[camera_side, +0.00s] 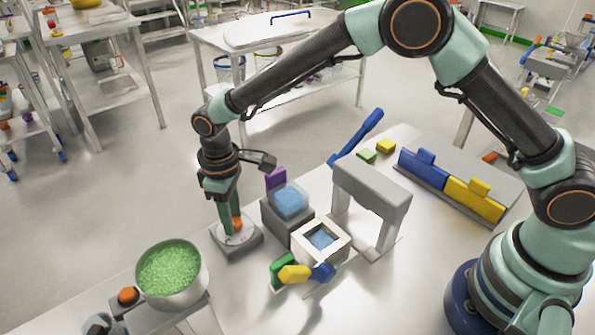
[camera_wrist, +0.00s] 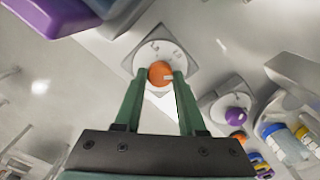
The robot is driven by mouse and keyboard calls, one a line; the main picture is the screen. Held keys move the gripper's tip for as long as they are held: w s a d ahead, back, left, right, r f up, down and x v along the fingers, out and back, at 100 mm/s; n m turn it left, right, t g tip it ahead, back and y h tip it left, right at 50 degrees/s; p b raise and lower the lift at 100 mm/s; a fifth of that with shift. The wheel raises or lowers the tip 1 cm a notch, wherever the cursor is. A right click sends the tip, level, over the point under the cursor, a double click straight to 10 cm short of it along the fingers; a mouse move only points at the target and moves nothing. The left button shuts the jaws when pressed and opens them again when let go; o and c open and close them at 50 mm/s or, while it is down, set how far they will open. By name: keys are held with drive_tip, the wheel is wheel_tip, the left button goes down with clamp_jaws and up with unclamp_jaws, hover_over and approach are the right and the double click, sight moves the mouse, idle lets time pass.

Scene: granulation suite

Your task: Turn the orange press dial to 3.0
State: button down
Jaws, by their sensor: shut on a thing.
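The orange press dial (camera_side: 237,224) stands on a round white plate (camera_side: 228,239) set on a grey square base. In the wrist view the orange dial (camera_wrist: 159,71) sits between the two green fingers of my gripper (camera_wrist: 160,82), with a small pale mark on its right part. My gripper (camera_side: 233,219) points down over the dial and is shut on it. The fingers hide part of the dial in the side view.
A grey block with a clear blue-filled box (camera_side: 289,201) stands close right of the dial, beside a grey arch (camera_side: 372,190). A bowl of green granules (camera_side: 170,275) is at the front left. A purple knob (camera_wrist: 236,115) shows in the wrist view.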

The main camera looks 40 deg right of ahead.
drive_tip(key=shift+m, duration=2)
drive_tip(key=shift+c, duration=2.4)
unclamp_jaws()
wheel_tip(320, 180, up, 12)
drive_tip(key=shift+r, duration=0.1)
